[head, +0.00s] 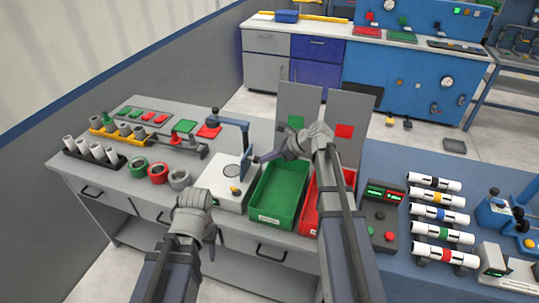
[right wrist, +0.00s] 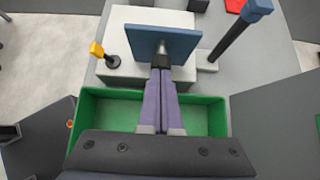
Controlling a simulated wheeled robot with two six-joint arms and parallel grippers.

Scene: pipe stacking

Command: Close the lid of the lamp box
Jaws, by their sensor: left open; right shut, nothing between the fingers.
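The lamp box is a low white box (head: 224,190) on the grey bench, left of the green bin. Its blue lid (head: 247,165) stands raised at the box's right side. In the right wrist view the lid (right wrist: 162,40) shows as a blue plate over the white box (right wrist: 130,72). My right gripper (head: 258,160) is shut and empty, its fingertips (right wrist: 160,68) at the lid's near edge; I cannot tell if they touch it. My left gripper (head: 191,196) is open and empty, in front of and left of the box; its fingertips are not clearly visible.
A dark post with a blue arm (head: 230,119) rises behind the box. The green bin (head: 262,214) and red bin (head: 309,215) stand to the right. Grey, red and green rings (head: 158,172) and pipe racks (head: 94,152) lie to the left. A yellow-topped knob (right wrist: 98,49) is beside the lid.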

